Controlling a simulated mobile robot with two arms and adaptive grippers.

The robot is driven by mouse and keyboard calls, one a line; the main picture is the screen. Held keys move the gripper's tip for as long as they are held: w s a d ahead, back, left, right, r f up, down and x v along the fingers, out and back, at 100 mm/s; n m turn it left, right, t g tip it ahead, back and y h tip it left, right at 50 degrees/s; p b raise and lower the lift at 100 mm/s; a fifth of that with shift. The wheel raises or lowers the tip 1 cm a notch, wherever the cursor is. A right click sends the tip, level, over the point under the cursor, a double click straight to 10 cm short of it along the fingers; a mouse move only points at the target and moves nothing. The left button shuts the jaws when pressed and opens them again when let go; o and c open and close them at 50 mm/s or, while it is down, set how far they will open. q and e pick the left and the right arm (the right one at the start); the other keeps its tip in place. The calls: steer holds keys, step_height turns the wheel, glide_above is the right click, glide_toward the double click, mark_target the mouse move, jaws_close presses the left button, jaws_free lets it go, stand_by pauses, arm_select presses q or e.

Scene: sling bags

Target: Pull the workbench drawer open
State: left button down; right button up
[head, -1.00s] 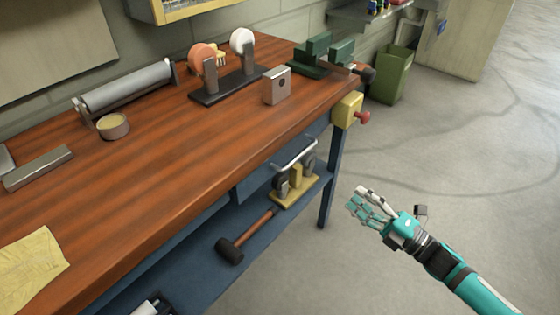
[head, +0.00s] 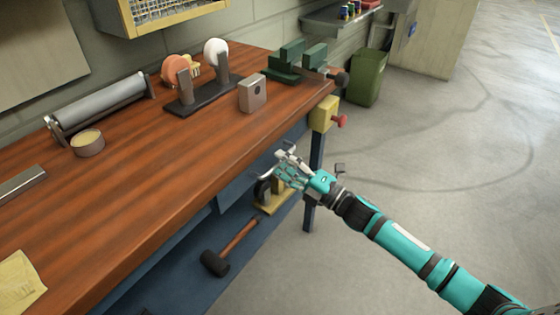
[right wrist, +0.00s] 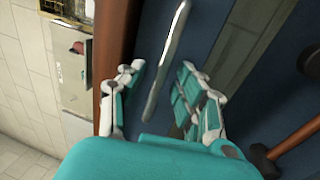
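The workbench (head: 150,185) has a wooden top and a blue frame. Its blue drawer (head: 234,192) sits under the front edge and looks shut. The drawer's silver bar handle (right wrist: 168,55) runs between my right gripper's fingers in the right wrist view. My right gripper (head: 283,163) is at the drawer front in the head view and hides most of the handle there. In the right wrist view the right gripper (right wrist: 160,90) is open, with fingers on either side of the handle; I cannot tell whether they touch it. My left gripper is not in view.
A hammer (head: 230,248) and a yellow-based tool (head: 272,206) lie on the lower shelf. A yellow box with a red knob (head: 326,115) is at the bench corner. A green vise (head: 297,66) and a green bin (head: 367,78) are farther back. The floor at right is clear.

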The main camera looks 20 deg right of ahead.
steer(key=shift+w+a+r, duration=0.1)
steer(key=shift+w+a, duration=0.25)
steer(key=shift+w, duration=0.05)
jaws_close()
stand_by(0.4)
